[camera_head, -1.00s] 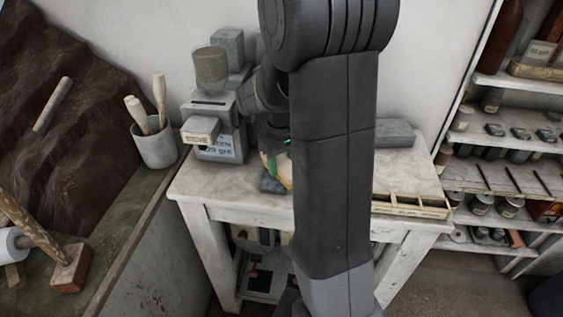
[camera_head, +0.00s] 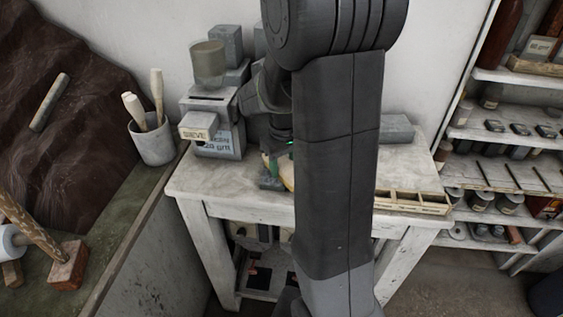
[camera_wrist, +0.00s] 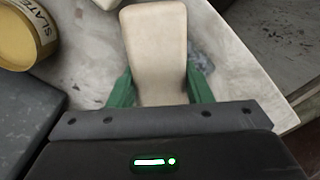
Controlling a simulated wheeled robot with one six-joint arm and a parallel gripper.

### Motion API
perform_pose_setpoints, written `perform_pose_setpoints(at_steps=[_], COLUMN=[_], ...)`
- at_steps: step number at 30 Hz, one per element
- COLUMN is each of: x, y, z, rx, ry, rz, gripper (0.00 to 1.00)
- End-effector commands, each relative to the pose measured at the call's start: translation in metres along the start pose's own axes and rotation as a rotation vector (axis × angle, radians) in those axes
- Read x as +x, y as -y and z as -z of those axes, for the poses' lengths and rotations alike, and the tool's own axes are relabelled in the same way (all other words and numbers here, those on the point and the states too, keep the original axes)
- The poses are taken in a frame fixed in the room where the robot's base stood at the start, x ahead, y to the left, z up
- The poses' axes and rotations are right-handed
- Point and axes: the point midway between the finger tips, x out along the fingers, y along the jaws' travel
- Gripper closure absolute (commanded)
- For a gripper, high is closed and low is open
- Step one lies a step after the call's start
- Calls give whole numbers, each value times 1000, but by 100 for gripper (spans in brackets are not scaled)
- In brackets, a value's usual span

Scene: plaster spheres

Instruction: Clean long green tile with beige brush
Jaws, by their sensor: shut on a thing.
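My gripper (camera_wrist: 161,88) has its two green fingers shut on a pale beige block-like thing, which looks like the beige brush (camera_wrist: 155,45). The brush sticks out beyond the fingers, above the white worktable (camera_wrist: 238,65). Its bristles cannot be made out. In the head view my gripper (camera_head: 277,168) is low over the table's front left part, partly hidden by my arm, with a bit of the beige brush (camera_head: 288,172) showing. I cannot make out a long green tile. A dark grey smudge (camera_wrist: 203,62) shows on the table right of the brush.
A grey sieve machine (camera_head: 213,127) stands at the table's back left. A compartmented wooden tray (camera_head: 412,202) lies at the front right, with a grey block (camera_head: 396,129) behind it. Shelves (camera_head: 490,175) fill the right.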

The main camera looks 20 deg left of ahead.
Motion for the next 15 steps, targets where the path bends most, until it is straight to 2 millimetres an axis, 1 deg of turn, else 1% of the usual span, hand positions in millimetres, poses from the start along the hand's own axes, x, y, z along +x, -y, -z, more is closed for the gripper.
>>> perform_pose_setpoints(at_steps=[5, 11, 15], x=[1, 1, 0], y=[0, 0, 0], z=[-8, -7, -2], rx=[0, 0, -1], ry=[0, 0, 0], rz=[0, 0, 0], gripper=[73, 73, 73])
